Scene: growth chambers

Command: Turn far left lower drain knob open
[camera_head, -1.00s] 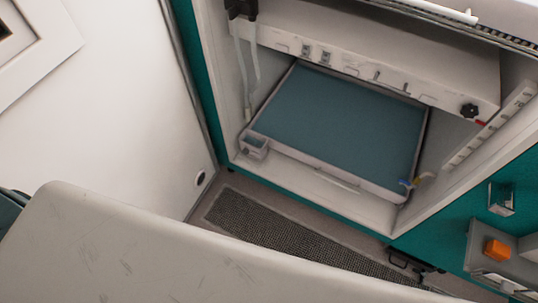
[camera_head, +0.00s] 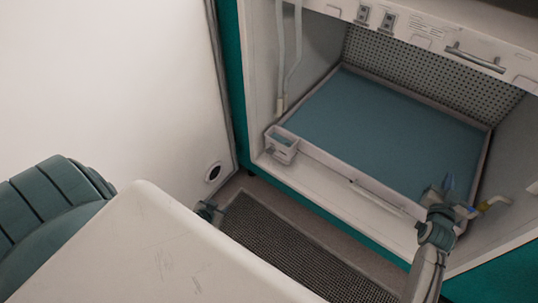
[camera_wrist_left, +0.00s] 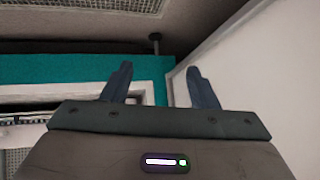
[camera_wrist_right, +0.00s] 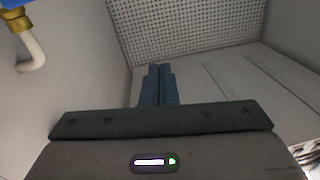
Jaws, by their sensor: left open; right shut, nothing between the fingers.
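In the right wrist view the blue part (camera_wrist_right: 14,3) and brass collar (camera_wrist_right: 17,20) show at the top left. My right gripper (camera_head: 446,184) reaches into the chamber beside the fitting and partly covers it.
A small box (camera_head: 283,146) sits at the tray's left front corner, below hanging hoses (camera_head: 281,60). A panel with a bar handle (camera_head: 474,57) overhangs the tray. A white wall (camera_head: 110,80) stands at left. A dark floor grate (camera_head: 285,255) lies in front.

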